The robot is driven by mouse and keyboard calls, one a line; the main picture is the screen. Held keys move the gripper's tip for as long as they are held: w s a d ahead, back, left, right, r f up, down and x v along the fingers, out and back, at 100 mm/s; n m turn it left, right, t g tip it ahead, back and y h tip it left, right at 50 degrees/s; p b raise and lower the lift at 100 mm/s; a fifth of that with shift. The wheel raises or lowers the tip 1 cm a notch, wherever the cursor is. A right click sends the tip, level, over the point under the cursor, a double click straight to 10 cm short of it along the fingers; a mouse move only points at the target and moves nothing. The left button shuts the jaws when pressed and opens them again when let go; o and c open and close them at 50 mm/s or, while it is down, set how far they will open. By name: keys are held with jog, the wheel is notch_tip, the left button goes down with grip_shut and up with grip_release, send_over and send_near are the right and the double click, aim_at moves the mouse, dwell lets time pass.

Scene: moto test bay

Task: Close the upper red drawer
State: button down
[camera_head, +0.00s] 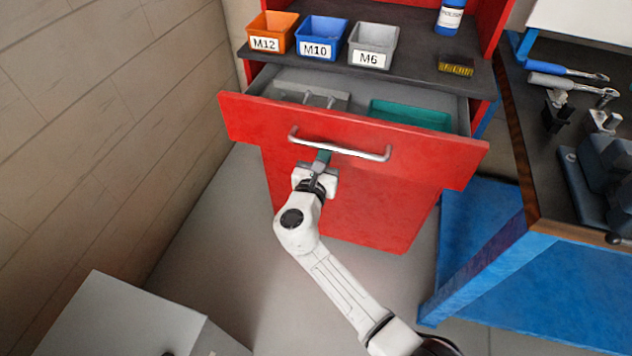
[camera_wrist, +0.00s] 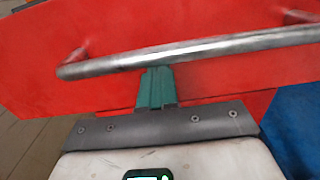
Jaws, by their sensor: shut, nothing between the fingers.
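The upper red drawer (camera_head: 245,117) stands pulled out of the red cabinet in the head view, and its inside shows from above. Its front carries a silver bar handle (camera_head: 340,150). In the wrist view the handle (camera_wrist: 205,47) crosses the red drawer front (camera_wrist: 140,30). My gripper (camera_head: 323,156) is at the drawer front, by the left half of the handle. Its green fingers (camera_wrist: 156,78) are shut and empty, with their tips at the bar's lower edge in the wrist view. I cannot tell whether they touch the bar or the front.
The drawer holds a grey holder (camera_head: 310,95) and a green tray (camera_head: 410,115). Bins marked M12 (camera_head: 271,32), M10 (camera_head: 321,38) and M6 (camera_head: 372,46) stand on the dark top. A blue workbench (camera_head: 540,262) is close on the right, and a wall (camera_head: 100,110) on the left.

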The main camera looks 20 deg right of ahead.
jog(key=b+x, duration=0.8)
jog(key=x, duration=0.7)
jog(key=shift+d+f, duration=0.1)
jog(key=shift+f, duration=0.1)
jog(key=shift+w+d+r, duration=0.1)
jog(key=shift+w+d, duration=0.25)
jog(key=shift+w, duration=0.2)
jog(key=shift+r+b, duration=0.25)
jog(key=shift+b, duration=0.05)
jog(key=shift+r, duration=0.1)
